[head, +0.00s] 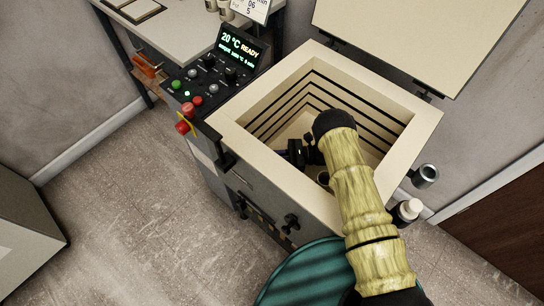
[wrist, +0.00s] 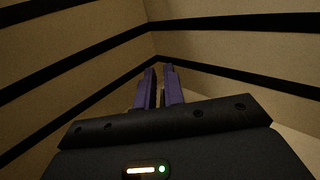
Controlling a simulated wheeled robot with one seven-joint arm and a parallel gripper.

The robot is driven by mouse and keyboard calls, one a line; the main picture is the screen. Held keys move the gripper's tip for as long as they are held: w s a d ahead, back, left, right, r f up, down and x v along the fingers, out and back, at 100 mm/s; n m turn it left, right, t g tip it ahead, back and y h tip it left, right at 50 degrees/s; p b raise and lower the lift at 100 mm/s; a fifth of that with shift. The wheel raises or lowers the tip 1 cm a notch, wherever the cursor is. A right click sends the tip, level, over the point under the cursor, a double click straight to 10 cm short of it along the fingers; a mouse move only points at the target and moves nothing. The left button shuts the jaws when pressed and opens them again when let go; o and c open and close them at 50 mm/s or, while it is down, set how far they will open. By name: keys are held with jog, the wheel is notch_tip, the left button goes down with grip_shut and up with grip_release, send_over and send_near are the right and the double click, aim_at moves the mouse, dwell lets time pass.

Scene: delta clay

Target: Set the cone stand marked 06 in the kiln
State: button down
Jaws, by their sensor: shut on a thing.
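The kiln (head: 236,128) stands open, with pale walls and dark grooves running around its inside. My gripper (head: 285,152) is down inside the chamber, below the rim and near the left part of the opening. In the wrist view the two purple fingers of my gripper (wrist: 162,85) are close together with a narrow gap, shut on a thin thing. This appears to be the cone stand, but its body and the mark 06 are hidden by my gripper and arm. The kiln's grooved walls (wrist: 215,48) meet in a corner ahead of the fingers.
The kiln lid (head: 420,35) is raised at the back. A control panel (head: 240,45) reads 20 °C READY at the left of the kiln. A worktable (head: 185,35) with white cups and a card is behind it.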

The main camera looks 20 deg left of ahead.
jog(key=shift+f, duration=0.1)
jog(key=c, duration=1.9)
grip_release()
jog(key=shift+c, duration=0.2)
jog(key=o, duration=0.4)
jog(key=shift+s+a, duration=0.1)
jog(key=shift+o, duration=0.2)
jog(key=b+v, duration=0.1)
jog(key=v, duration=1.1)
